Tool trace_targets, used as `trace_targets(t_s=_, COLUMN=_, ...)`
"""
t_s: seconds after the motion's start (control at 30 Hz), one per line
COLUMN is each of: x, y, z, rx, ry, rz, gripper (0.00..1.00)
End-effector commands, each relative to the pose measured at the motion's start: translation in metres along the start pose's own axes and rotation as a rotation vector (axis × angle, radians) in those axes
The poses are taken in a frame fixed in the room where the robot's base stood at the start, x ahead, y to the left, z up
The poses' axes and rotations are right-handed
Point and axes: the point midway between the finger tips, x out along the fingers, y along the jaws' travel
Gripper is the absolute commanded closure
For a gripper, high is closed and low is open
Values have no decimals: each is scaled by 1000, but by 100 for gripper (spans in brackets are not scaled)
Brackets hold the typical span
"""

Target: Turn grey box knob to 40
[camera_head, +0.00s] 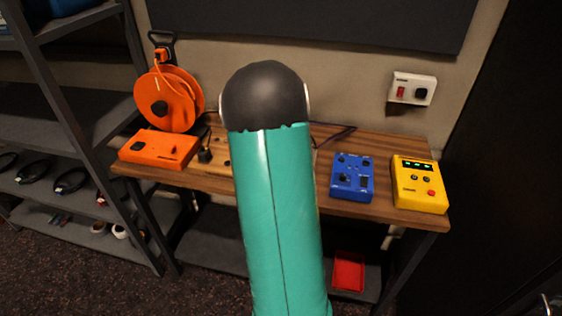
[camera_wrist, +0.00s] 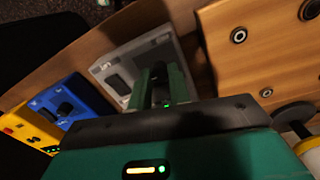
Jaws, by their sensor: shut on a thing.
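The grey box (camera_wrist: 112,65) lies on the desk in the wrist view, with a black switch on its near left part. My gripper (camera_wrist: 160,76) is over its right part, with two green fingers shut on the grey box's dark knob (camera_wrist: 158,69). The fingers partly cover the knob, and its pointer and scale cannot be read. In the head view my teal arm hides the grey box and the gripper.
The blue box (camera_head: 351,177) and yellow box (camera_head: 420,184) stand to the right on the wooden desk. An orange box (camera_head: 159,149) and orange cable reel (camera_head: 170,99) are at the left. A wooden panel (camera_wrist: 262,45) with round sockets lies right of the grey box.

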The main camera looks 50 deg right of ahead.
Motion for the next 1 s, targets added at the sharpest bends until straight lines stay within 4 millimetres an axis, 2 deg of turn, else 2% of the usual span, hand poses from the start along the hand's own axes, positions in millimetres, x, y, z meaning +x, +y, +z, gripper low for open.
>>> trace_targets(t_s=0.03, x=1, y=0, z=0, rx=0, ry=0, rz=0, gripper=75)
trace_targets(t_s=0.1, x=1, y=0, z=0, rx=0, ry=0, rz=0, gripper=61)
trace_targets(t_s=0.13, x=1, y=0, z=0, rx=0, ry=0, rz=0, gripper=59)
trace_targets(t_s=0.4, x=0, y=0, z=0, rx=0, ry=0, rz=0, gripper=59)
trace_targets(t_s=0.53, x=-9, y=0, z=0, rx=-1, ry=2, rz=-1, gripper=59)
trace_targets(t_s=0.67, x=-30, y=-1, z=0, rx=-2, ry=3, rz=-2, gripper=59)
trace_targets(t_s=1.0, x=-104, y=-1, z=0, rx=-1, ry=3, rz=-2, gripper=59)
